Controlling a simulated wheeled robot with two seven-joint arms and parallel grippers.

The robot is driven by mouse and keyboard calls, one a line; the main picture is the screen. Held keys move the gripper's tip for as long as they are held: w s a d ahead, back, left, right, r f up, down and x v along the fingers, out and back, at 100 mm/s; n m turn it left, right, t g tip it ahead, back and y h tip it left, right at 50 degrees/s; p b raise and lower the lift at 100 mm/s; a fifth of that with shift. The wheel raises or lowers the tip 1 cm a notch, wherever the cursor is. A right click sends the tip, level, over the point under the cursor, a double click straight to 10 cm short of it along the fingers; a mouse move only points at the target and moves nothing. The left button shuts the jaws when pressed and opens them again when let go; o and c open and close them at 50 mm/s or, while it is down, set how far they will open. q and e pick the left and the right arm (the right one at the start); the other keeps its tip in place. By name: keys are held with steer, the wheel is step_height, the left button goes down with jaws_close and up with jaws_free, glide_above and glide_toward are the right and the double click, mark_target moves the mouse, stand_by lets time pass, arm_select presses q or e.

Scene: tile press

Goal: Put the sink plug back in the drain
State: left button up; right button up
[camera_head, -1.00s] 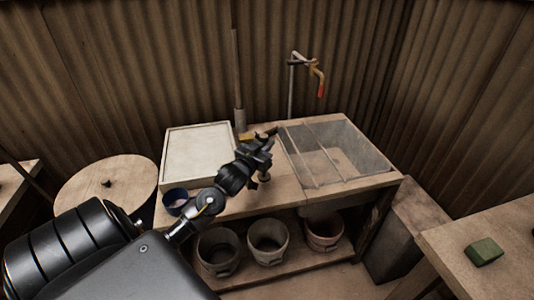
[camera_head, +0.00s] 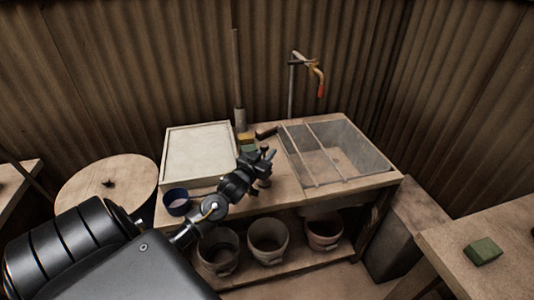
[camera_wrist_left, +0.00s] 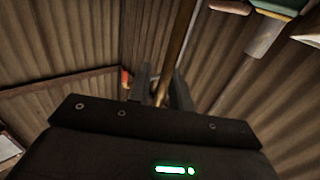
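The sink (camera_head: 362,160) is a grey basin set in the right part of the wooden bench, with thin bars across it. Its drain cannot be made out. My left gripper (camera_head: 270,155) is over the bench, left of the sink. Its fingers look apart and empty in the left wrist view (camera_wrist_left: 160,88). A small dark knob-like thing (camera_head: 264,182) stands on the bench just under the gripper. It may be the plug, but it is too small and partly hidden to be sure. My right gripper is out of view.
A tap (camera_head: 318,78) with a red end rises behind the sink. A pale tray (camera_head: 197,152), a blue tub (camera_head: 177,204), a yellow block (camera_head: 246,138) and a dark cylinder (camera_head: 266,132) are on the bench. Pots (camera_head: 268,240) stand on the shelf below.

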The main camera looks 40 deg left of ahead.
arm_select(q)
steer(key=shift+o, duration=0.7)
steer(key=shift+s+r, duration=0.1)
steer(key=shift+r, duration=0.05)
steer(key=s+d+b, duration=0.1)
steer(key=s+d, duration=0.1)
steer(key=s, duration=0.9)
steer(key=shift+s, duration=0.3)
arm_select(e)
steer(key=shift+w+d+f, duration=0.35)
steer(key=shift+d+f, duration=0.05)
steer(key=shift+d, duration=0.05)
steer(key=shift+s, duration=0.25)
